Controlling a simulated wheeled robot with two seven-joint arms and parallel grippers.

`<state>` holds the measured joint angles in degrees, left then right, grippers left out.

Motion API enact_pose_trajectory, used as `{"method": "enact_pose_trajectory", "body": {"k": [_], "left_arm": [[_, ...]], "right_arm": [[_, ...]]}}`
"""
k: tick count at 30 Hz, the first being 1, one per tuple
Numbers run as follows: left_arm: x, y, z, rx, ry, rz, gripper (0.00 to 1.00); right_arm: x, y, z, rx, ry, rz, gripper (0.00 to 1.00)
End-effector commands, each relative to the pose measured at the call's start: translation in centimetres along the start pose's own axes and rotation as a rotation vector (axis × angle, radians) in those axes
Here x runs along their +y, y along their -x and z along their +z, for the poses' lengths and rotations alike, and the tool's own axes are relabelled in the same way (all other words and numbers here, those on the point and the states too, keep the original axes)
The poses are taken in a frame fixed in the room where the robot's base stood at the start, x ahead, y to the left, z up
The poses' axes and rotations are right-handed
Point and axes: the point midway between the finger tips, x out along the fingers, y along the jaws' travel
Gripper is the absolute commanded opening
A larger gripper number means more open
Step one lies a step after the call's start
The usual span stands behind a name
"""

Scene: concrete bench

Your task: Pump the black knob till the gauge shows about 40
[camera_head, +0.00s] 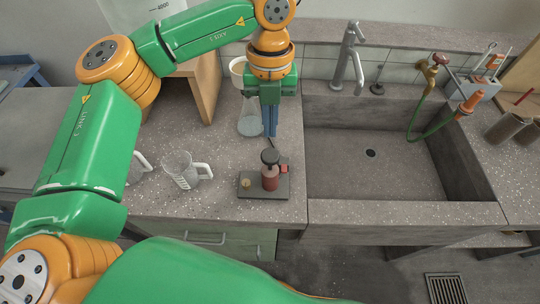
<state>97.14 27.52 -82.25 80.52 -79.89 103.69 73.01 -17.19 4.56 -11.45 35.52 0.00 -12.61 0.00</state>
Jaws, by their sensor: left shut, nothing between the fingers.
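The black knob (270,156) tops a small dark red pump body (270,179) standing upright on a dark base plate (264,194) near the bench's front edge. A small yellowish round piece (246,183) sits on the plate left of the pump; it may be the gauge, but no reading is legible. A small red part (284,168) is at the pump's right side. My left gripper (270,134) points down with its fingers shut and empty, just above and behind the knob in the picture; I cannot tell whether they touch. My right gripper is out of view.
A clear handled beaker (187,170) stands left of the plate, with another partly hidden by my arm. A glass flask (250,118) is close behind my left gripper. A sink (372,178) with a tap (348,60) lies to the right. Bare bench surrounds the plate.

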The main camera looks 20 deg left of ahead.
Motion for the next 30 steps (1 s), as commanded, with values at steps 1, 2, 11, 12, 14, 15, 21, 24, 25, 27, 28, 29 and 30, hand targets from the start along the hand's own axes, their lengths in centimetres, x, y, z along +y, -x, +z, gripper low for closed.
{"method": "enact_pose_trajectory", "body": {"k": [1, 2, 11, 12, 14, 15, 21, 24, 25, 27, 28, 29, 30], "left_arm": [[0.0, -1.4, 0.1, 0.001, -0.001, 0.0, 0.0], [0.0, -1.8, 0.1, 0.001, -0.001, 0.0, 0.0], [0.0, -5.0, 0.0, 0.0, 0.001, -0.001, 0.0], [0.0, -5.0, 0.0, 0.0, 0.001, -0.001, 0.0], [0.0, -4.9, 0.0, 0.0, 0.001, -0.001, 0.0], [0.0, -4.8, 0.0, 0.0, 0.001, -0.001, 0.0], [0.0, -4.9, 0.0, 0.0, 0.001, -0.001, 0.0], [0.0, -5.6, 0.1, 0.0, 0.001, -0.001, 0.0], [0.0, -5.9, 0.1, 0.0, 0.0, -0.001, 0.0], [0.0, -6.8, 0.2, 0.0, 0.001, -0.001, 0.0], [0.0, -7.3, 0.2, 0.0, 0.001, -0.001, 0.0], [0.0, -7.6, 0.3, 0.0, 0.001, -0.001, 0.0], [0.0, -8.1, 0.3, 0.0, 0.001, -0.001, 0.0]], "right_arm": [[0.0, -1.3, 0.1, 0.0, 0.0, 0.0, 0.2], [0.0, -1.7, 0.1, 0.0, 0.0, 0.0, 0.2], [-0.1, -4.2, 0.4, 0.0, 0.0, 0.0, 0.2], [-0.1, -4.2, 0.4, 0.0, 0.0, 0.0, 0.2], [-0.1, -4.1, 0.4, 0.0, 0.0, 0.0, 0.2], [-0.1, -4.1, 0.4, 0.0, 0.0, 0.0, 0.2], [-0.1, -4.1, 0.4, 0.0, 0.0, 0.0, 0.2], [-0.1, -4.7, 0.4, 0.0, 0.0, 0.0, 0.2], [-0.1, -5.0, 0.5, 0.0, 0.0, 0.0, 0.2], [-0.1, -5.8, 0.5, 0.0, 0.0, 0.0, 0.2], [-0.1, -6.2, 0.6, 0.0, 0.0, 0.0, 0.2], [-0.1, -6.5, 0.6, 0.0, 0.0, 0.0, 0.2], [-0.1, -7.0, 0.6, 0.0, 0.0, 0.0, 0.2]]}}
